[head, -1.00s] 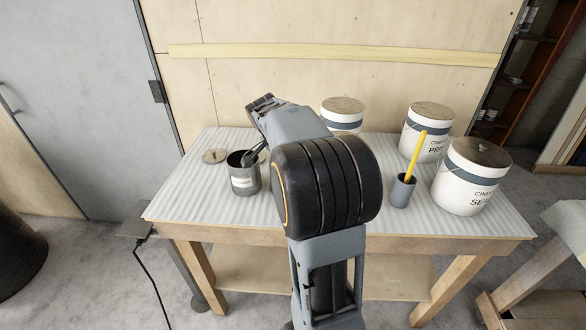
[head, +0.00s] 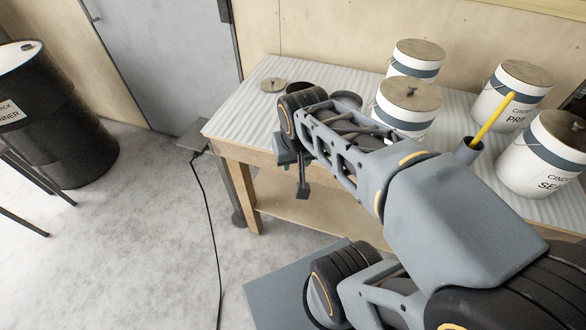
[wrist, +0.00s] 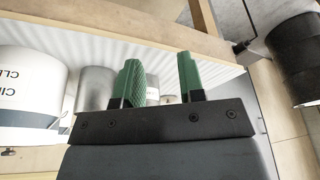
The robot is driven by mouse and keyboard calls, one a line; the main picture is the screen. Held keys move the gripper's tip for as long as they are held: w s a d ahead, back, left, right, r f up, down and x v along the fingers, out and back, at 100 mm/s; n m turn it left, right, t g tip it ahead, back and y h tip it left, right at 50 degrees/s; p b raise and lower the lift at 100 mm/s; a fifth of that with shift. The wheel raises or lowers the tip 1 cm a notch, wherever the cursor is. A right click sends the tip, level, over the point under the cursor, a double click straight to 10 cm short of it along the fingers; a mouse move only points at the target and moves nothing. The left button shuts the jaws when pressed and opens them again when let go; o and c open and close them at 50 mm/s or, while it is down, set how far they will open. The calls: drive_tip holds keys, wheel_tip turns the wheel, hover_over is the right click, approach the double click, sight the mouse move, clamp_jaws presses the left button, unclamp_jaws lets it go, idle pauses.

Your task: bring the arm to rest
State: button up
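My arm reaches from the lower right of the head view toward the left part of the workbench. My gripper (wrist: 158,65) shows in the wrist view with its two green fingers apart and nothing between them. In the head view the arm's end hangs by the bench's front left edge, and its fingers are mostly hidden by my wrist. The workbench (head: 236,120) has a ribbed pale top. A grey metal can (wrist: 95,86) stands behind the left finger in the wrist view; my arm largely hides that part of the bench in the head view.
White pails stand on the bench, one (head: 408,125) close beside my arm, others (head: 415,62) behind.

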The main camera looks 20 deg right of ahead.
drive_tip(key=shift+s+a+f+n+y, duration=0.4)
drive_tip(key=shift+s+a+f+n, duration=0.5)
drive_tip(key=shift+s+n, duration=0.2)
drive_tip(key=shift+r, duration=0.1)
wheel_tip(320, 180, up, 2)
drive_tip(key=shift+r+p, duration=0.2)
drive_tip(key=shift+p, duration=0.85)
